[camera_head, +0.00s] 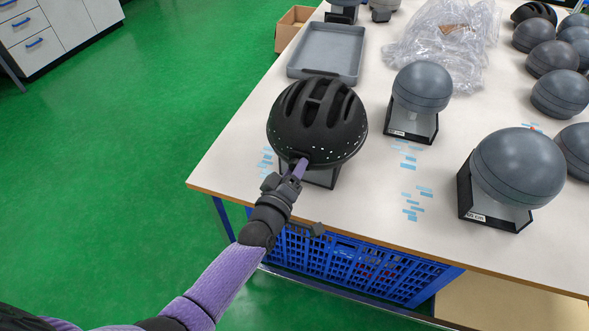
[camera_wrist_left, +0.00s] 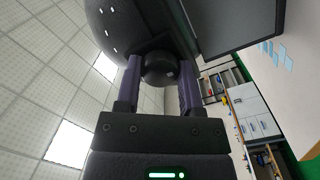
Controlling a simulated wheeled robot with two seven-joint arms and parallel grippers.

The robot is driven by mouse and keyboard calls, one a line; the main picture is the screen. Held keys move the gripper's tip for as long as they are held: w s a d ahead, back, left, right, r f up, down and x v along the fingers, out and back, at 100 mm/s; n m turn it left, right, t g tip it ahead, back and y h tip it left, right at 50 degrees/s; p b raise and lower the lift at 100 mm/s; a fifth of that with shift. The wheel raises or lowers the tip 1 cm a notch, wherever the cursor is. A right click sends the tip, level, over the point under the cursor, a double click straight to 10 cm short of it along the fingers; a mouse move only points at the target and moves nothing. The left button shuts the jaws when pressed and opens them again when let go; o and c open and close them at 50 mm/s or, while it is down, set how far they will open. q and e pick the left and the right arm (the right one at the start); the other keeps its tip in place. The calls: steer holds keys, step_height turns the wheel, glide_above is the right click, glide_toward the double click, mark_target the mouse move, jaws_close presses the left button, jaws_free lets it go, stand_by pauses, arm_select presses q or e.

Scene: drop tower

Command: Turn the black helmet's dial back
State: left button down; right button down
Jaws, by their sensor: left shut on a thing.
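The black helmet (camera_head: 318,122) sits on a stand near the table's front left corner in the head view. Its dark underside (camera_wrist_left: 115,30) fills the top of the left wrist view. My left gripper (camera_head: 299,166) reaches up to the helmet's near lower rim. In the left wrist view my left gripper (camera_wrist_left: 160,78) has its two purple fingers on either side of the round black dial (camera_wrist_left: 160,68), shut on it. A small light mark shows on the dial. In the head view the dial is mostly hidden by the gripper. My right gripper is not in view.
Grey headforms on black stands (camera_head: 422,88) (camera_head: 518,168) stand to the right on the white table (camera_head: 360,215). A grey tray (camera_head: 328,52) and clear plastic bags (camera_head: 445,40) lie behind. A blue crate (camera_head: 350,262) is under the table. Green floor is free at left.

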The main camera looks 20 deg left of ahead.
arm_select(q)
steer(key=shift+c, duration=1.1)
jaws_free()
steer(key=s+a+p, duration=0.1)
steer(key=s+p, duration=0.1)
steer(key=s, duration=0.8)
steer(key=shift+a, duration=0.1)
